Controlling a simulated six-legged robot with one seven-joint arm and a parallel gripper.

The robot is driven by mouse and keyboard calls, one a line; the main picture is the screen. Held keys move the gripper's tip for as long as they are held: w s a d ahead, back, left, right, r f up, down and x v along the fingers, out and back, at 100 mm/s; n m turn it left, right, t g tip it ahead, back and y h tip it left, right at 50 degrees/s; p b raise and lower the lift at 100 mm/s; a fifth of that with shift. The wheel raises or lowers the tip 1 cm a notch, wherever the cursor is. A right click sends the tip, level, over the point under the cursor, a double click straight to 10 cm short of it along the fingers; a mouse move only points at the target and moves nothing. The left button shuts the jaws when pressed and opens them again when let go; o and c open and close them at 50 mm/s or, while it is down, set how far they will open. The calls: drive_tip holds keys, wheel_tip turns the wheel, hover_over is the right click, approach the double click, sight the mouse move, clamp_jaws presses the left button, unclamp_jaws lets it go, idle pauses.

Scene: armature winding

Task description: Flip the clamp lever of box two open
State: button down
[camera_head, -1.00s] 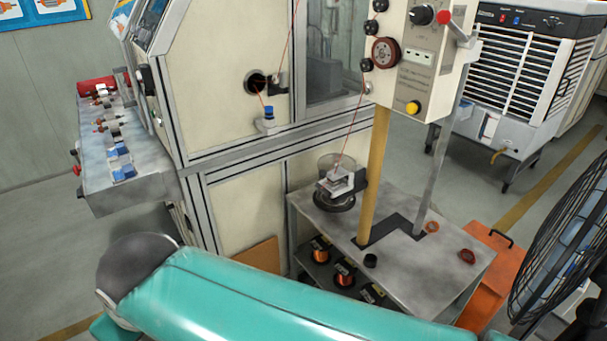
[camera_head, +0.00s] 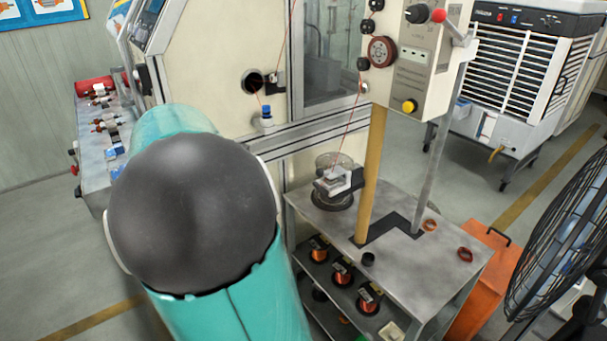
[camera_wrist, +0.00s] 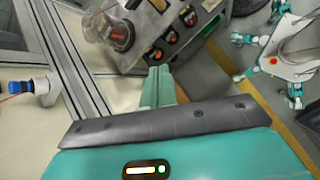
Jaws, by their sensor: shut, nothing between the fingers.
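A cream control box (camera_head: 418,68) stands on a yellow post in the head view, with a dark knob, a brown wheel and a yellow button. A grey lever (camera_head: 462,36) with a red ball end (camera_head: 438,16) sticks out at its upper right. No label shows which box is box two, and I cannot tell whether this is its clamp lever. My gripper (camera_wrist: 158,76) shows in the wrist view with its teal fingers together and empty, near the spool shelf. The lever is not visible there. In the head view my arm shows, but not the gripper.
A steel table (camera_head: 400,245) carries a small round winding fixture (camera_head: 333,190). Copper spools (camera_head: 342,272) sit on its lower shelf. A black fan (camera_head: 560,245) stands at right, an orange case (camera_head: 482,280) by the table, and a white cooler (camera_head: 530,75) behind. A blue-topped guide (camera_head: 266,118) juts from the machine.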

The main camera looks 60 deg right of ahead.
drive_tip(key=shift+n+g+h, duration=0.4)
drive_tip(key=shift+g+h, duration=0.2)
drive_tip(key=shift+g, duration=0.3)
drive_tip(key=d, duration=0.1)
drive_tip(key=d+r, duration=0.2)
drive_tip(key=d, duration=0.1)
drive_tip(key=shift+s, duration=0.35)
drive_tip(key=shift+d+f, duration=0.1)
drive_tip(key=s+d+f, duration=0.4)
drive_tip(key=s+d, duration=0.3)
drive_tip(key=d, duration=0.1)
drive_tip(key=shift+s, duration=0.15)
drive_tip(key=shift+r, duration=0.1)
drive_tip(key=shift+s+r+y, duration=0.1)
drive_tip(key=shift+r+y, duration=0.05)
drive_tip(key=shift+y, duration=0.15)
